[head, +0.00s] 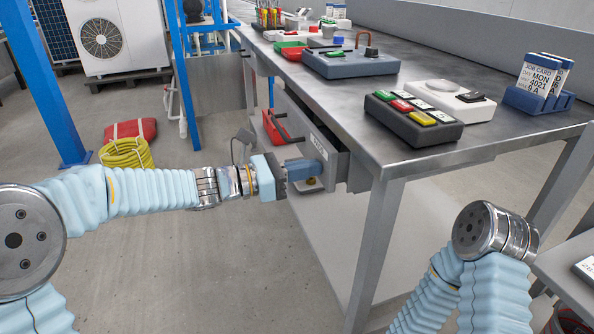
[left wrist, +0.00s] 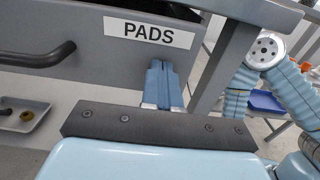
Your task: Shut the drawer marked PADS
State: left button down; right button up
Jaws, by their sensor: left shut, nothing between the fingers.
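The PADS drawer (head: 337,162) juts out from under the near end of the steel workbench. Its white label shows in the head view (head: 318,146) and reads PADS in the left wrist view (left wrist: 148,34). The drawer is open: a dark gap shows above its front in the left wrist view. Its dark bar handle (left wrist: 42,62) is to the left of the label. My left gripper (head: 318,168) is shut and empty, its blue fingertips (left wrist: 163,66) at the drawer front just below the label. I cannot tell whether they touch it. My right gripper is out of view.
The workbench top (head: 345,95) carries a button box (head: 412,118), a job card holder (head: 538,100) and other devices. A bench leg (head: 376,245) stands right of the drawer. A yellow hose coil (head: 126,153) lies on the floor at left. Floor before the drawer is clear.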

aim_at(327, 164)
pick_arm(q)
jog(key=x, duration=0.4)
jog(key=shift+d, duration=0.15)
jog(key=shift+r, duration=0.1)
dwell(0.3)
